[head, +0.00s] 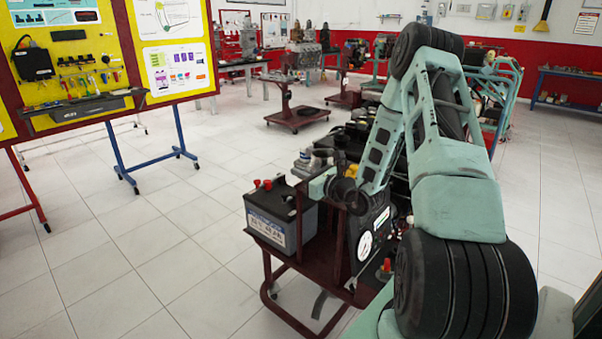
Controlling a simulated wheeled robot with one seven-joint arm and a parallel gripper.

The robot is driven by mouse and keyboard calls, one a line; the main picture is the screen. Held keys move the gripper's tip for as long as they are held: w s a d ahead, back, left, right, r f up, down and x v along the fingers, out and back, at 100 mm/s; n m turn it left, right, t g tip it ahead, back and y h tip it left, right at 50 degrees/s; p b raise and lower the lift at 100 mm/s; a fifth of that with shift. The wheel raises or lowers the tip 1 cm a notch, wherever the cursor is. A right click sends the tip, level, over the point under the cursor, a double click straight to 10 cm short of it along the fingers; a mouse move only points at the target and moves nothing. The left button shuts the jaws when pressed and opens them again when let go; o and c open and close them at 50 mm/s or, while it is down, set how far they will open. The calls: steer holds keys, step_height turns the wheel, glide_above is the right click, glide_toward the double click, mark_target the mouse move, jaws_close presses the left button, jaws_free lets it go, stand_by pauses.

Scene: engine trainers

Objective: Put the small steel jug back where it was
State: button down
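My arm reaches over a dark red wheeled engine stand (283,262). My gripper (318,186) is at its far end, low over the stand, just right of a grey battery (280,218). The fingers are small and partly hidden by the wrist, so I cannot tell whether they are open or shut, or whether they hold anything. A small greyish metallic object (305,160) shows just behind the gripper. It may be the small steel jug, but it is too small to be sure. No other jug is plain to see.
The battery has red caps and stands at the stand's left corner. Dark engine parts and a round white gauge (365,246) crowd the stand. A yellow tool board (75,60) stands at the left. The tiled floor between is clear.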

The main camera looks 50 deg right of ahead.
steer(key=c, duration=1.6)
jaws_free()
